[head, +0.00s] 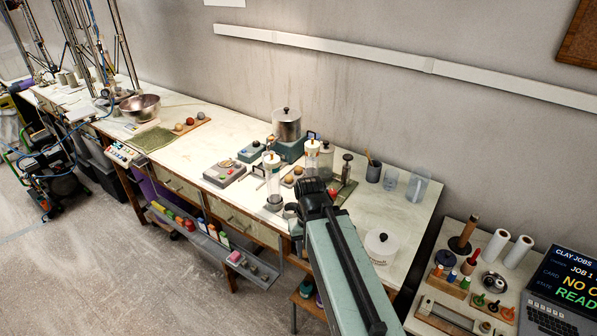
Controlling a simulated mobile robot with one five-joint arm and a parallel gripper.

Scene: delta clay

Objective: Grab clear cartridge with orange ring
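The left cartridge (273,187) is close to the front edge, just left of my gripper. The other cartridge (312,158) stands slightly farther back, above my gripper in the picture. My gripper (297,212) is at the end of my arm, near the bench's front edge. Its fingers are small and dark, and I cannot tell whether they are open. Nothing is clearly held.
A tray of coloured items (213,240) hangs below the front edge.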

